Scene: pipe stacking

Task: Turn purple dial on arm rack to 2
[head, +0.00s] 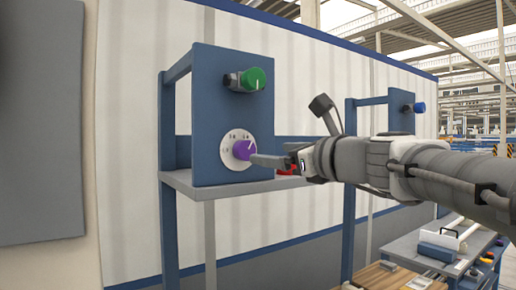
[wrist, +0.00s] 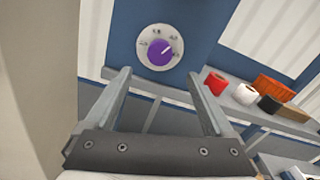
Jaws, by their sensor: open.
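The purple dial (head: 244,149) sits on a round white plate (head: 228,143) with marks, low on the blue panel of the rack (head: 205,120). Its white pointer line slants to the upper right in the head view. In the wrist view the purple dial (wrist: 161,51) is ahead of the fingers, near the top centre, with its line also toward the upper right. The numbers are too small to read surely. My gripper (head: 258,160) is just right of the dial in the head view. In the wrist view my gripper (wrist: 158,78) is open and empty, its fingers apart below the dial.
A green knob (head: 254,79) is above the dial on the same panel. A grey shelf (head: 225,188) runs below. Red (wrist: 215,83), white (wrist: 244,94) and orange (wrist: 274,88) items stand on the shelf to the right. A blue knob (head: 419,107) is on another rack panel.

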